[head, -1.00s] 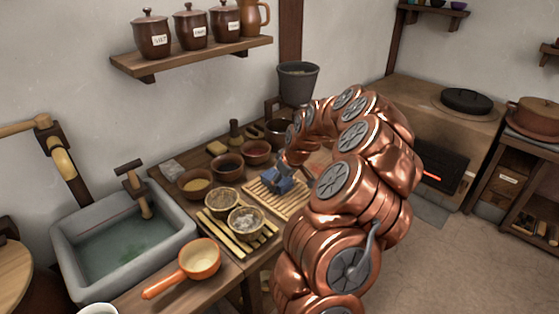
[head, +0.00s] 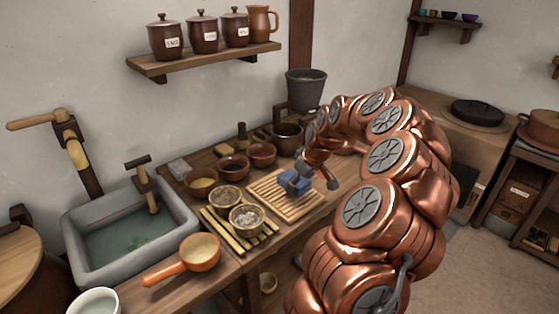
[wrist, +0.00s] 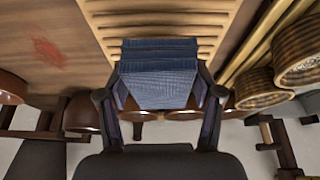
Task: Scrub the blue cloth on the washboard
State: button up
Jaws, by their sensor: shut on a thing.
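The blue cloth (head: 294,182) is a folded, box-like bundle over the ridged wooden washboard (head: 268,194). In the wrist view the cloth (wrist: 158,72) sits between the two dark fingers of my gripper (wrist: 160,98), which is shut on it. The ridges of the washboard (wrist: 160,20) show behind and beside the cloth. I cannot tell whether the cloth's underside touches the ridges. My gripper (head: 299,178) comes down from the right in the head view, and its fingers are partly hidden by the cloth and my arm.
A slatted rack (head: 240,240) with two baskets stands left of the washboard. Several bowls, including a red-brown one (head: 262,155), line the back. An orange ladle (head: 190,258) lies at the front near the stone sink (head: 75,250). A dark bucket (head: 305,90) stands behind.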

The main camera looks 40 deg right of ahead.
jog(key=shift+a+r+p, duration=0.1)
jog(key=shift+r+p, duration=0.2)
jog(key=shift+r, duration=1.75)
jog(key=shift+w, duration=0.1)
